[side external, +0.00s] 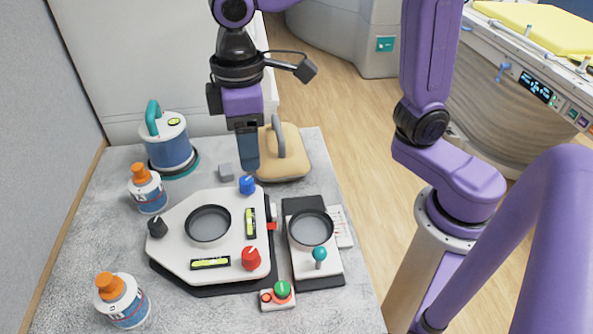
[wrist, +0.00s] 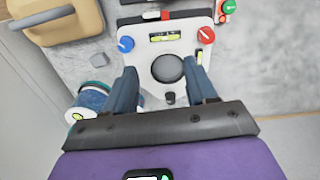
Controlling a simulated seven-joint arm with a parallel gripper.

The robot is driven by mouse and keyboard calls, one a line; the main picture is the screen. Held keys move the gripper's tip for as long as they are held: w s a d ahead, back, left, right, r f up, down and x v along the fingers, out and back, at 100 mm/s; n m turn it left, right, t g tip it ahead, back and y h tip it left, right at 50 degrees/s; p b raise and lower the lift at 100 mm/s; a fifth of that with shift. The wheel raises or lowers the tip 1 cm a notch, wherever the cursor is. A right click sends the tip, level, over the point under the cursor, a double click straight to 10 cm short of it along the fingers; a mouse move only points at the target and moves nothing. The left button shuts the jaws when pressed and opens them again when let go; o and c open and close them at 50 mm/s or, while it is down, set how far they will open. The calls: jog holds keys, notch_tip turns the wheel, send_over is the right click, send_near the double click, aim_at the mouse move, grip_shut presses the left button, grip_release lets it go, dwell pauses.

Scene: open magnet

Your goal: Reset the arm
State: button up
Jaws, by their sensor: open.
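My gripper (side external: 248,165) hangs fingers-down over the far side of the grey table (side external: 85,250), in the air behind the white control panel (side external: 180,250). In the wrist view my gripper (wrist: 163,92) shows two spread fingers with nothing between them. The panel (wrist: 190,62) lies beyond and between the fingers in that view. It carries a round dark dial window, a blue knob (side external: 247,184), a red knob (side external: 250,257) and a black knob (side external: 157,227). My arm is bent, with the forearm raised above the table.
A teal-handled canister (side external: 168,148), two orange-capped bottles (side external: 150,194) (side external: 128,308) and a grey cube (side external: 226,172) stand left of and behind the panel. A tan handled block (side external: 290,160) is close beside my gripper. A second panel with a teal-topped lever (side external: 319,255) and a green button (side external: 282,290) are at right.

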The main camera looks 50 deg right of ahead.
jog(key=s+d+f+n, duration=0.1)
jog(key=s+d+f, duration=0.2)
jog(key=s+d, duration=0.4)
jog(key=s+d+f+n, duration=0.1)
jog(key=s+d+f, duration=0.2)
jog(key=s+d, duration=0.5)
jog(key=shift+d+f+n, duration=0.4)
jog(key=shift+d, duration=0.2)
jog(key=shift+a, duration=0.1)
dwell(0.5)
notch_tip(320, 180, up, 10)
jog(key=m, duration=0.6)
send_over(157, 222)
notch_tip(157, 222, down, 18)
jog(key=shift+r, duration=0.15)
jog(key=shift+c, duration=0.3)
grip_shut()
